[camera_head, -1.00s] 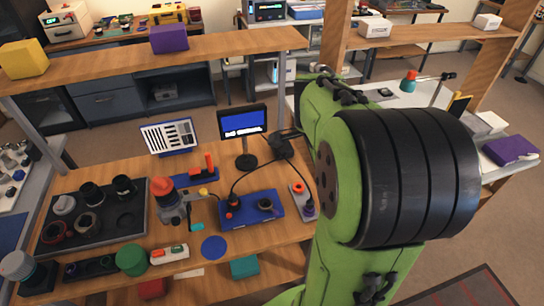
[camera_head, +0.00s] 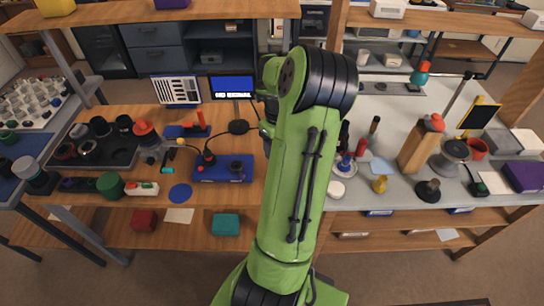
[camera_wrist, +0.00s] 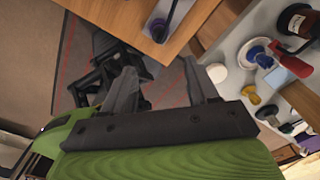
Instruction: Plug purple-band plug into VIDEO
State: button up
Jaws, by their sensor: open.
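My gripper (camera_wrist: 160,88) is open in the wrist view, with nothing between its fingers. It is above the floor near a wooden bench edge. In the wrist view, a dark plug with a purple part (camera_wrist: 158,30) stands on a grey strip at that edge, beyond and apart from the fingers. My green arm hides this spot in the head view. A blue box (camera_head: 222,175) lies on the wooden bench in the head view, with a dark red-marked plug (camera_head: 208,159) and a dark round part on top. The VIDEO label is not readable. My gripper is hidden in the head view.
A small monitor (camera_head: 233,87) with a lit blue screen stands behind the box. A dark parts tray (camera_head: 105,158) and a green cylinder (camera_head: 110,185) are to the left. The grey bench at right holds a wooden block (camera_head: 418,148), a red bottle and a white disc (camera_head: 336,189).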

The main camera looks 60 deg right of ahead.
notch_tip(320, 180, down, 15)
jog(key=shift+r+b, duration=0.1)
jog(key=shift+b, duration=1)
grip_shut()
jog(key=shift+r, duration=0.1)
jog(key=shift+r+p, duration=0.8)
jog(key=shift+r, duration=0.15)
jog(key=shift+r+p, duration=1.65)
jog(key=shift+r, duration=0.45)
